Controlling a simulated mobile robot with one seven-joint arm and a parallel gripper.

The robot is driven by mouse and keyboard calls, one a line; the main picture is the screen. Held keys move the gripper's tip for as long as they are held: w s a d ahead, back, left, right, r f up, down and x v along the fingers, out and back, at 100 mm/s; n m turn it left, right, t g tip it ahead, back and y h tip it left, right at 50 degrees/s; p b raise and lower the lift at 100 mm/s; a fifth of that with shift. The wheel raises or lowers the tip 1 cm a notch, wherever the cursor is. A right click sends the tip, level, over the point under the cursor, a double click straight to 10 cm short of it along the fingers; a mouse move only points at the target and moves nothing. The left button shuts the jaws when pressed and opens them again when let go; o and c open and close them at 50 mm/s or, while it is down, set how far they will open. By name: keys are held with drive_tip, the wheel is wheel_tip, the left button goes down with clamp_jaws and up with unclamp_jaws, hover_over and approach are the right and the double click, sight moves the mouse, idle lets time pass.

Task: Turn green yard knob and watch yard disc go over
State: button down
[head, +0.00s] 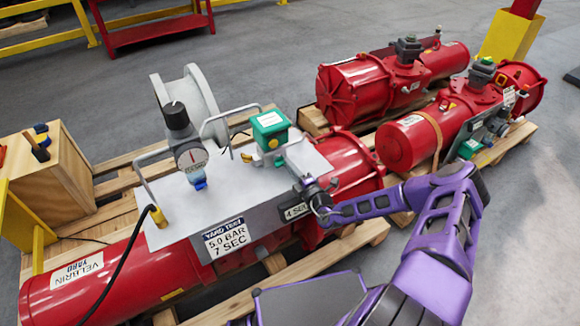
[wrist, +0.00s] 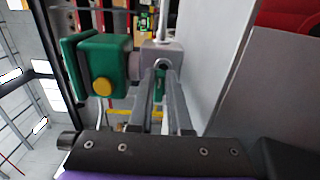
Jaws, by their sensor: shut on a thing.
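My gripper (head: 322,203) is at the right end of the grey panel (head: 180,215), by the "4 SEC" plate. In the wrist view its two fingers (wrist: 160,72) are close together at a small grey block, with a strip of green knob (wrist: 159,86) showing between them. The knob is mostly hidden by the fingers, and I cannot tell its turn. A green box (head: 270,125) with a yellow round part stands on the panel; it also shows in the wrist view (wrist: 100,60). A pale grey ring (head: 204,92) stands behind the panel; I cannot make out a disc position.
The "VELBRIN YARD" red cylinder (head: 95,277) lies on a wooden pallet (head: 376,231). Two more red actuators (head: 352,92) (head: 410,140) lie behind. Grey floor is open at right.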

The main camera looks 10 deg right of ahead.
drive_tip(key=shift+s+f, duration=0.1)
idle(0.3)
drive_tip(key=c, duration=0.9)
unclamp_jaws()
drive_tip(key=shift+o, duration=0.2)
drive_tip(key=v, duration=1.7)
drive_tip(key=shift+s, duration=0.2)
